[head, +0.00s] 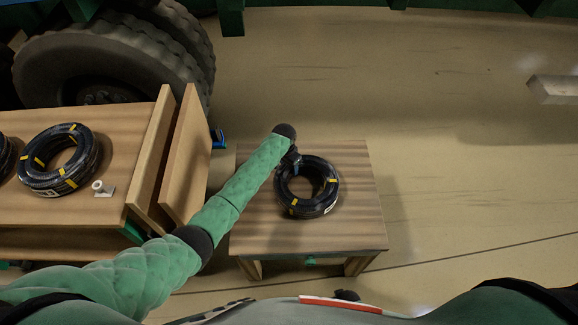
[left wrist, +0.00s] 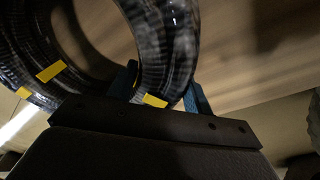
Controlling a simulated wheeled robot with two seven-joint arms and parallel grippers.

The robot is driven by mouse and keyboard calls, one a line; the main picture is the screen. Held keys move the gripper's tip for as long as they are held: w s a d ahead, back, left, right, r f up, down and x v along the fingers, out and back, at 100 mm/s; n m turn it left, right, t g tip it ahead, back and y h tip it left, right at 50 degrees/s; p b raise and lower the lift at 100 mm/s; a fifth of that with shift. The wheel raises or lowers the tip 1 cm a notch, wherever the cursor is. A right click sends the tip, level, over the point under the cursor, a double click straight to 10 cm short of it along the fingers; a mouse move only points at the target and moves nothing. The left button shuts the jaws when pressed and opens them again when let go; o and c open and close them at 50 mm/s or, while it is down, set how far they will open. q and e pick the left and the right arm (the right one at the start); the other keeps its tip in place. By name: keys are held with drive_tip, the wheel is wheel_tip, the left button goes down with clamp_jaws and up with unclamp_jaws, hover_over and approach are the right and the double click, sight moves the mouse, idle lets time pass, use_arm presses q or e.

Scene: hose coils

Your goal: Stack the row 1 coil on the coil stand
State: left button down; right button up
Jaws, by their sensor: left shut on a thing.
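A black hose coil with yellow tape bands (head: 325,206) is over the wooden coil stand (head: 355,235) at the centre of the head view. My left gripper (head: 292,160) reaches it from the left and is shut on the coil's upper left side. In the left wrist view, the blue fingers of my left gripper (left wrist: 162,90) sit on either side of the coil's ring (left wrist: 165,40). I cannot tell whether the coil touches the stand top or is held just above it. My right gripper is not in view.
A wooden bench (head: 115,135) on the left holds another black coil (head: 58,160), part of one more at the picture's edge, and a small white fitting (head: 102,188). Upright boards (head: 184,155) close its right end. A large tyre (head: 105,60) stands behind. The floor right of the stand is clear.

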use_arm(q)
drive_tip(key=shift+f, duration=0.35)
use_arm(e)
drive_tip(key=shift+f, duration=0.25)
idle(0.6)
use_arm(q)
drive_tip(key=c, duration=0.7)
unclamp_jaws()
drive_tip(key=shift+o, duration=0.7)
drive_tip(key=shift+f, duration=0.15)
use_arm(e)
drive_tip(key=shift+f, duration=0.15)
use_arm(q)
drive_tip(key=shift+r, duration=0.55)
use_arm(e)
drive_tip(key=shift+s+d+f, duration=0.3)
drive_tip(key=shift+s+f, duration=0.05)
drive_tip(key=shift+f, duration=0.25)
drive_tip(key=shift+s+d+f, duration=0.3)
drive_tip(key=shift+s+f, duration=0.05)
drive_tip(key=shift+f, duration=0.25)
